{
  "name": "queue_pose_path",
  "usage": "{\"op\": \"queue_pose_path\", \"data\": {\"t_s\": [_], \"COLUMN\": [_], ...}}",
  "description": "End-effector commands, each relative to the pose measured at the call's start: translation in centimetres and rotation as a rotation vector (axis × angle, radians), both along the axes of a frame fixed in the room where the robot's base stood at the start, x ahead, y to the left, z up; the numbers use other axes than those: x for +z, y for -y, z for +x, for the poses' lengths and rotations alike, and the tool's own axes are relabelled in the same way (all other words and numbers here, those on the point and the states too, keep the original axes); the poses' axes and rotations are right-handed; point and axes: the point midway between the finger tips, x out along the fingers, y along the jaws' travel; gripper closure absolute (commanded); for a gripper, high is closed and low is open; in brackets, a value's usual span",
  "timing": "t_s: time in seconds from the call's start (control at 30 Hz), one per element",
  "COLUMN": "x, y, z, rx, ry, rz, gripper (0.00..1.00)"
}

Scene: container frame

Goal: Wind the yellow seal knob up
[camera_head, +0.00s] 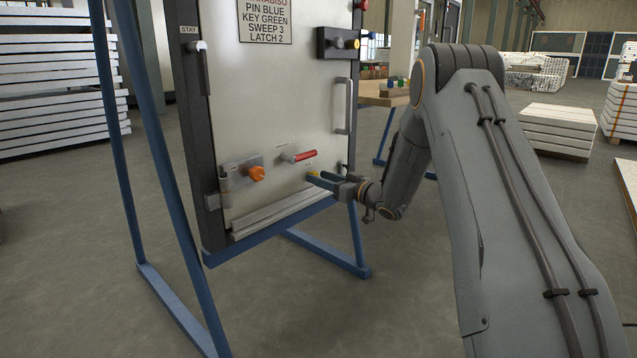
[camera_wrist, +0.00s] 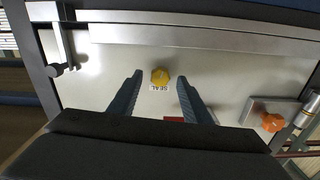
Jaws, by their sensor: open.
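The yellow seal knob (camera_wrist: 160,76) is on the pale door panel (camera_wrist: 215,68), with a small "SEAL" label beside it that reads upside down in the wrist view. In the head view the knob (camera_head: 314,173) is a small yellow patch, mostly hidden by my gripper (camera_head: 318,179). In the wrist view my gripper (camera_wrist: 157,84) is open, with one finger to each side of the knob. Gaps show between the knob and both fingers. I cannot tell how far the fingertips are from the panel.
An orange knob (camera_head: 257,173) on a metal plate and a red-handled lever (camera_head: 304,156) are left of my gripper in the head view. A vertical grab handle (camera_head: 343,106) is above it. The panel stands in a blue frame (camera_head: 270,229).

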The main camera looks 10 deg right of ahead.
Motion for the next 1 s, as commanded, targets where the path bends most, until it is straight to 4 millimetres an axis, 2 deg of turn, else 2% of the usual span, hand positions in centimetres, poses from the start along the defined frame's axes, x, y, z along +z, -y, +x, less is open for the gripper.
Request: {"op": "queue_pose_path", "data": {"t_s": [0.13,0.4,0.43,0.67,1.0], "x": [-0.06,0.02,0.02,0.01,0.02], "y": [-0.64,-0.73,-0.73,-0.72,-0.7], "z": [0.84,0.96,0.95,0.95,0.9], "rx": [0.0,0.0,0.0,-0.001,-0.001], "ry": [0.001,-0.001,-0.001,-0.001,0.026], "rz": [-0.001,-0.001,-0.001,-0.001,-0.037], "gripper": [0.56,0.56,0.58,0.96,0.97]}}
